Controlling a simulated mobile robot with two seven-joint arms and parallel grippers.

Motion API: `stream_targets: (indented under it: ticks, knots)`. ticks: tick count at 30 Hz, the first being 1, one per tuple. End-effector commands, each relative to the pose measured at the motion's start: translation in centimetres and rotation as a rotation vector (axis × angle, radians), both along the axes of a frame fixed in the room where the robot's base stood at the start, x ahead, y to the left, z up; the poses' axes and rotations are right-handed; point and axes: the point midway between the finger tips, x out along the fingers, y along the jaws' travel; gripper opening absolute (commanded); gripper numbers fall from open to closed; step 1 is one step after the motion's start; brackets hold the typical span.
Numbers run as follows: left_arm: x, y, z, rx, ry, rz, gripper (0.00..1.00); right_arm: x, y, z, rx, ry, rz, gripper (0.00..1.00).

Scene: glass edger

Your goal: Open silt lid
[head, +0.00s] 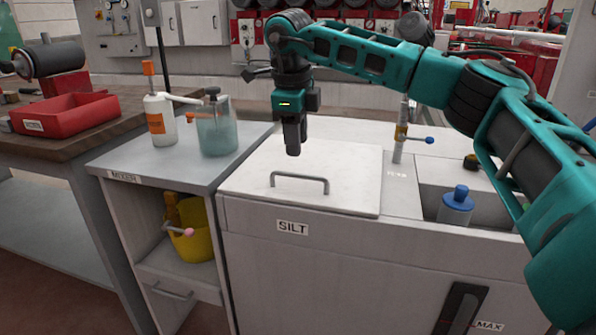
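The silt lid (345,165) is a flat white panel on top of a white cabinet (300,265) labelled SILT. It lies flat and closed, with a grey bar handle (300,180) near its front edge. My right gripper (292,150) points down above the lid, just behind the handle and apart from it. Its fingers look close together, with nothing seen between them. My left gripper is not in view.
Left of the cabinet, a grey MIXER stand (180,165) holds a white bottle (160,120) and a clear jug (216,125). A yellow container (192,240) sits below. A blue-capped container (456,205) stands in the recess right of the lid, near a blue-handled tap (402,135).

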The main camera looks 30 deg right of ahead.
Motion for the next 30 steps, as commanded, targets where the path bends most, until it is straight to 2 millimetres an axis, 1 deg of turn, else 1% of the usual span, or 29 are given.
stream_targets:
  ticks: [1, 6, 9, 12, 16, 23, 26, 30]
  knots:
    - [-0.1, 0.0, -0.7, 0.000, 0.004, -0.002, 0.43, 0.1, -0.2, -1.5, -0.001, 0.003, -0.001, 0.38]
    - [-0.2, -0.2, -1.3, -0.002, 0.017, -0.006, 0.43, 0.5, -0.7, -4.6, -0.001, 0.002, 0.000, 0.38]
    - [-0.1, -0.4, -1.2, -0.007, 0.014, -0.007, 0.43, 0.7, -0.9, -5.8, 0.001, 0.001, 0.000, 0.38]
    - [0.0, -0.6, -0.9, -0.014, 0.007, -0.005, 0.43, 0.8, -1.0, -6.7, 0.001, 0.000, 0.001, 0.38]
    - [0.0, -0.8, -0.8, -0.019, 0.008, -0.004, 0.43, 0.9, -1.0, -7.1, 0.001, 0.000, 0.001, 0.38]
    - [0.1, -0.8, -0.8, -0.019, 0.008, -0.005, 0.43, 0.9, -1.0, -7.1, 0.002, -0.001, 0.001, 0.38]
    - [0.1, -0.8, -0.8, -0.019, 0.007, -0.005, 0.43, 0.9, -1.0, -7.1, 0.002, -0.001, 0.001, 0.30]
    - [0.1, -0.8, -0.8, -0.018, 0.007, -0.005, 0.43, 0.9, -1.0, -7.1, 0.002, -0.001, 0.001, 0.17]
